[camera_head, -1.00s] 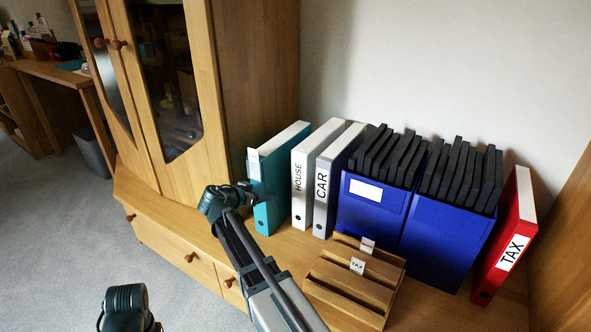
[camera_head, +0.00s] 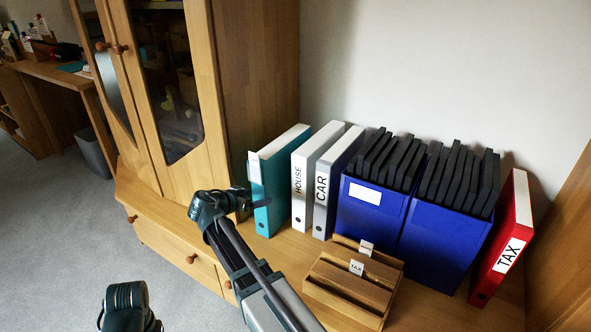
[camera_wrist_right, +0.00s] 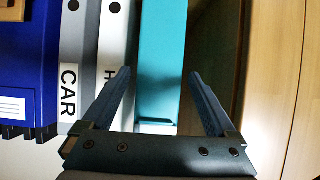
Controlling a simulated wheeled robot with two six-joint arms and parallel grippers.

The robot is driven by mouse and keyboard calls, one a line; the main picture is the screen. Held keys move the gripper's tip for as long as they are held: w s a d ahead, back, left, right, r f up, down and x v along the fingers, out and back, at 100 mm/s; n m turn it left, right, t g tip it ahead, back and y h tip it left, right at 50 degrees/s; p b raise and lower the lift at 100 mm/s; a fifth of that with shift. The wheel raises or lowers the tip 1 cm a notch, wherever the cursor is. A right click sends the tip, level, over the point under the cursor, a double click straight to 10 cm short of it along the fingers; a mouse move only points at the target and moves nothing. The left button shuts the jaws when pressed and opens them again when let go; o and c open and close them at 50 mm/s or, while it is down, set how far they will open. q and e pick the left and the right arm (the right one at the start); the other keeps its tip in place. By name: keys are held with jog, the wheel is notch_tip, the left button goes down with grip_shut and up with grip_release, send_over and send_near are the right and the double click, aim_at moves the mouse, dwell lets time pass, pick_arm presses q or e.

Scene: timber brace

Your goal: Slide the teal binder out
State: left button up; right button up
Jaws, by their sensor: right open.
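The teal binder (camera_head: 283,182) stands upright on the wooden surface, at the left end of the row. Its pale spine label faces out. In the right wrist view the teal binder (camera_wrist_right: 160,60) runs between the fingers of my right gripper (camera_wrist_right: 161,78), which is open, with one finger on each side. The finger on the left overlaps the white HOUSE binder (camera_wrist_right: 113,40); I cannot tell whether either finger touches anything. In the head view my right gripper (camera_head: 253,203) is at the teal binder's spine, partly hidden by my wrist.
The HOUSE binder (camera_head: 301,190) and grey CAR binder (camera_head: 322,195) stand to the right. Further right are blue boxes (camera_head: 368,215) of black folders and a red TAX binder (camera_head: 508,240). A wooden letter rack (camera_head: 345,290) lies in front. A cabinet (camera_head: 255,80) rises behind left.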

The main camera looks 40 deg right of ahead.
jog(key=shift+p+v, duration=0.85)
jog(key=shift+v, duration=1.15)
jog(key=s+a+f+n+g+y+p, duration=0.25)
jog(key=s+a+n+y, duration=0.25)
jog(key=s+a+n, duration=0.5)
jog(key=s+a+f+n+g+y+p, duration=0.25)
jog(key=s+a+n+y, duration=0.35)
jog(key=s+a, duration=0.85)
notch_tip(320, 180, up, 37)
jog(key=w+a+n+h+p, duration=0.1)
jog(key=a+p, duration=0.1)
jog(key=p, duration=3.6)
jog(key=shift+w+p, duration=0.3)
